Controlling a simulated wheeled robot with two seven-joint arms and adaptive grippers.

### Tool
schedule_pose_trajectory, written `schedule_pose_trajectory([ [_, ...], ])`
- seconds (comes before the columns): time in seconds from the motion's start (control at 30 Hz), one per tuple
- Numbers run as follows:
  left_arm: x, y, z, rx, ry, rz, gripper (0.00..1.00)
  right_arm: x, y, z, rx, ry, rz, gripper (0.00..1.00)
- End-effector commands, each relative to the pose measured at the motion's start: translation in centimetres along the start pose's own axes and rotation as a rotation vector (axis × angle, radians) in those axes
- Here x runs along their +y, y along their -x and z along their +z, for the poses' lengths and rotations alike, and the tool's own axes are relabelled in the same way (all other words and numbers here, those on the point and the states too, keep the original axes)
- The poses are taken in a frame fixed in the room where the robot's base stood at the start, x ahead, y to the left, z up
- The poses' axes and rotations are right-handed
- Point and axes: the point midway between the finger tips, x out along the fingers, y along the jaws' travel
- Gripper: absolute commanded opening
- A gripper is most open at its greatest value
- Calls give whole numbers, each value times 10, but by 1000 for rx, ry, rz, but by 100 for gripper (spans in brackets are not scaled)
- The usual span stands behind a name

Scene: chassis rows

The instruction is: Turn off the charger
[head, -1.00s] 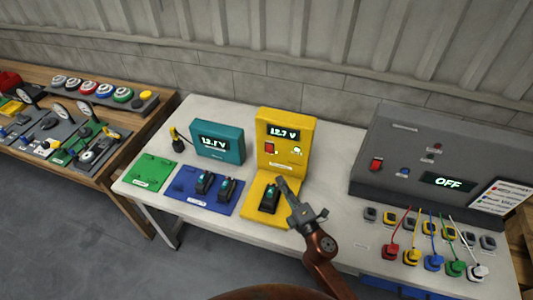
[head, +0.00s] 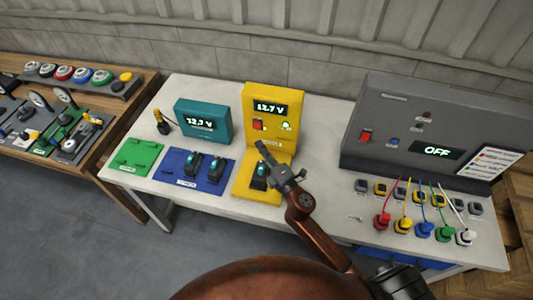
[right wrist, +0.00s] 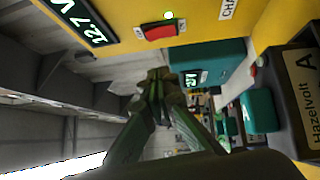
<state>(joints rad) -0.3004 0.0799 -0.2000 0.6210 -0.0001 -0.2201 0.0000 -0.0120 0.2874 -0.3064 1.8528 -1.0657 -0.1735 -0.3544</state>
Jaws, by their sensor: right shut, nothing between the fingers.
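The yellow charger (head: 272,95) stands on the white table, its display reading 12.7 V. It has a red rocker switch (head: 258,125) and a lit green light (head: 286,126). A dark battery (head: 260,176) sits on its yellow base. My right gripper (head: 262,148) is shut and empty, in front of the charger and just below the switch in the head view. In the right wrist view the closed fingertips (right wrist: 158,80) lie below the red switch (right wrist: 158,31), apart from it in the picture. The exact gap in depth is unclear. My left gripper is not in view.
A teal meter (head: 203,120) stands left of the charger, with a blue mat (head: 178,180) holding two batteries and a green mat (head: 130,160). A grey console (head: 400,110) reading OFF and colored plugs stand at right. A wooden table (head: 120,175) is at left.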

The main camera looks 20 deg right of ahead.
Motion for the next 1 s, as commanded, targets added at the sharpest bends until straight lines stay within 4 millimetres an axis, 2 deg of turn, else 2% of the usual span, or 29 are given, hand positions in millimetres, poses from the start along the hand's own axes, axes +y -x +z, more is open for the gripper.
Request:
schedule_pose_trajectory([
  [0.03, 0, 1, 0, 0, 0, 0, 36, 2, -12, 0, 1, 1, 2, 0],
  [0.2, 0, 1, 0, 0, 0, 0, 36, 0, -43, 4, -1, 1, 0, 0],
  [0.4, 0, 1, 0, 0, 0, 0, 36, -1, -60, 23, -2, 0, -1, 0],
  [0.87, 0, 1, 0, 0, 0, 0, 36, 0, -66, 29, -1, -1, -1, 0],
  [1.0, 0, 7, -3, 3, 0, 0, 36, 2, -63, 35, -9, -8, -9, 0],
])
